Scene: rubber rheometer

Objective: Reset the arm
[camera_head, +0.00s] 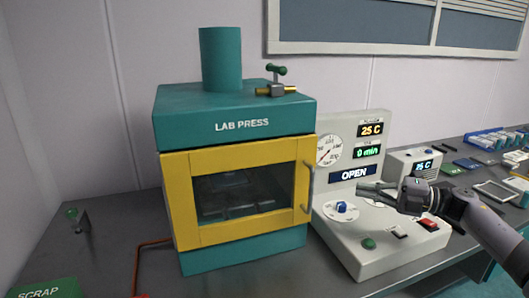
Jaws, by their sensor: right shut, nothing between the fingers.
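My right arm comes in from the right edge. My right gripper (378,190) is shut and empty, held in front of the white control panel (375,258). Its fingers point left, just above and right of the blue knob (341,207). I cannot tell whether it touches the panel. The teal lab press (235,110) stands left of the panel, and its yellow-framed door (180,200) with a window is closed. My left gripper is not in view.
A smaller white device (412,160) and several small items are at the back right. A green scrap bin (45,289) is front left.

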